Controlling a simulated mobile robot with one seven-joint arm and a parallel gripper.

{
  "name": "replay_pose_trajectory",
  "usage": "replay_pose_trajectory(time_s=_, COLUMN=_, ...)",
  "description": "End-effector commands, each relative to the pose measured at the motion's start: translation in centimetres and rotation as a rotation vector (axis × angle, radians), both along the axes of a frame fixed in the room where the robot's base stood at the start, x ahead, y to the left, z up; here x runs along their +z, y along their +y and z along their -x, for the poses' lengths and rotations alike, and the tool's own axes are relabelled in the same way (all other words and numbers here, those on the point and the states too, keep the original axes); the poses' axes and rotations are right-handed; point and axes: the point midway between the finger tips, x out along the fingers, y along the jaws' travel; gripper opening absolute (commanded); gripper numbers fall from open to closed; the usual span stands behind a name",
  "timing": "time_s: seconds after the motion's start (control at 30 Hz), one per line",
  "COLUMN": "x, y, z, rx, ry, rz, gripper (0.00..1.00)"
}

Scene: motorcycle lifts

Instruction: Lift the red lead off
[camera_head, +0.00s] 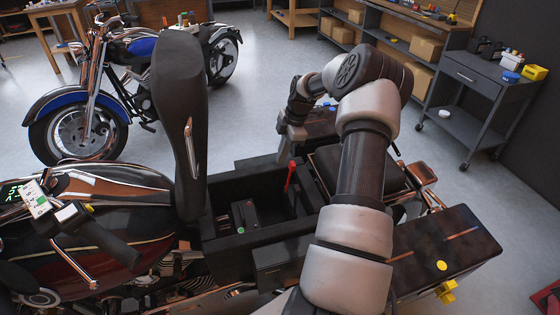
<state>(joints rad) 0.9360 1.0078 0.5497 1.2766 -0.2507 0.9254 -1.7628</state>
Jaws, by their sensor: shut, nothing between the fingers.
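The red lead (289,176) stands upright inside the dark open compartment (230,244) of the near motorcycle, right of the battery. The battery (245,214) sits low in the compartment, a small red part and a green part showing on its top. My gripper (284,143) is shut and empty, just above and behind the red lead in the picture, apart from it as far as I can tell. The lead's lower end is hidden in the shadow of the compartment.
The raised black seat (180,110) stands left of the compartment. A dark side case (440,245) with yellow knobs is at the right. A blue motorcycle (110,90) stands behind at left. A grey cart (480,95) and shelves stand back right.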

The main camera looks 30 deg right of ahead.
Motion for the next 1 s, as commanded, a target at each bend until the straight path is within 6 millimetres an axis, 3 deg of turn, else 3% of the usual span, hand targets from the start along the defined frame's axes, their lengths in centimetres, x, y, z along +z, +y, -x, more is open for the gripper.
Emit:
replay_pose_trajectory(time_s=0.3, x=8.0, y=-1.8, z=1.3, rx=-0.003, ry=-0.004, rz=0.003, gripper=0.00)
replay_pose_trajectory(time_s=0.5, x=11.8, y=-2.5, z=2.0, rx=-0.002, ry=-0.002, rz=0.002, gripper=0.00)
replay_pose_trajectory(time_s=0.7, x=13.6, y=-2.9, z=2.3, rx=-0.002, ry=0.000, rz=-0.001, gripper=0.00)
replay_pose_trajectory(time_s=1.0, x=13.9, y=-2.9, z=2.4, rx=-0.002, ry=0.000, rz=-0.001, gripper=0.00)
